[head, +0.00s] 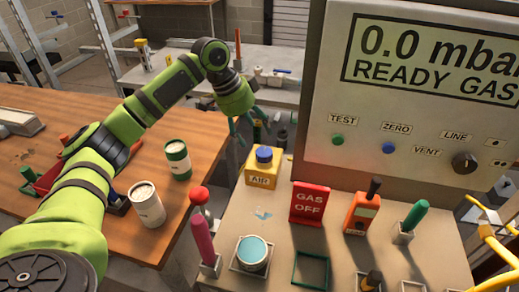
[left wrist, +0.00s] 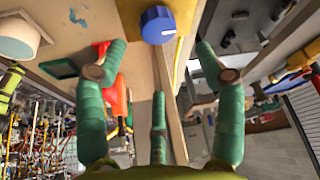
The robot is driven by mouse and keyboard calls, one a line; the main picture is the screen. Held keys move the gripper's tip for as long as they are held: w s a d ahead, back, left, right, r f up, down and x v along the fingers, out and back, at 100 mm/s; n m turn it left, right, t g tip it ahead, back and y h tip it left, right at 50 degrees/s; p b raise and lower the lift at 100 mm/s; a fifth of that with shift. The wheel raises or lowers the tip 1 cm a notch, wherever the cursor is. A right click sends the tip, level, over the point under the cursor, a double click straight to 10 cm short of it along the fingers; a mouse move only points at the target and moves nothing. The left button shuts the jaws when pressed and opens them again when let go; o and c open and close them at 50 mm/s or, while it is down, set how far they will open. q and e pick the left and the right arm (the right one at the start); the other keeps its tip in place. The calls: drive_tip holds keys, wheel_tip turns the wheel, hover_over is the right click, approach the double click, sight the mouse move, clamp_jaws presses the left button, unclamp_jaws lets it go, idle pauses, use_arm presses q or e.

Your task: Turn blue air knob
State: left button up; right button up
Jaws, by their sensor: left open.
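The blue air knob (head: 264,154) sits on top of a yellow block marked AIR (head: 261,178), at the back left of the beige panel. It also shows in the left wrist view (left wrist: 158,25) at the top centre, beyond the fingertips. My left gripper (head: 248,128) reaches in from the left, just behind and above the knob in the head view. Its green fingers are spread open and empty, apart from the knob. In the left wrist view the fingers (left wrist: 160,78) stand either side of the knob's line, with a third below it. My right gripper is not in view.
A red GAS OFF sign (head: 309,203), an orange device (head: 362,213) and a round blue-topped cup (head: 252,253) stand on the panel (head: 283,265). A large READY GAS display box (head: 410,110) rises behind. Two cans (head: 177,160) (head: 147,204) stand on the wooden table (head: 200,130).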

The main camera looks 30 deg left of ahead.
sight(265, 151)
use_arm(q)
drive_tip(key=x, duration=0.3)
drive_tip(key=shift+f, duration=0.25)
drive_tip(key=x, duration=0.3)
drive_tip(key=shift+d+f+p, duration=0.1)
drive_tip(key=shift+d+p, duration=0.05)
drive_tip(key=shift+p, duration=0.25)
drive_tip(key=shift+w+f, duration=0.15)
drive_tip(key=shift+f, duration=0.35)
drive_tip(key=shift+c, duration=0.8)
drive_tip(key=c, duration=0.9)
drive_tip(key=shift+r, duration=0.1)
drive_tip(key=shift+r+p, duration=0.1)
drive_tip(key=shift+p, duration=0.35)
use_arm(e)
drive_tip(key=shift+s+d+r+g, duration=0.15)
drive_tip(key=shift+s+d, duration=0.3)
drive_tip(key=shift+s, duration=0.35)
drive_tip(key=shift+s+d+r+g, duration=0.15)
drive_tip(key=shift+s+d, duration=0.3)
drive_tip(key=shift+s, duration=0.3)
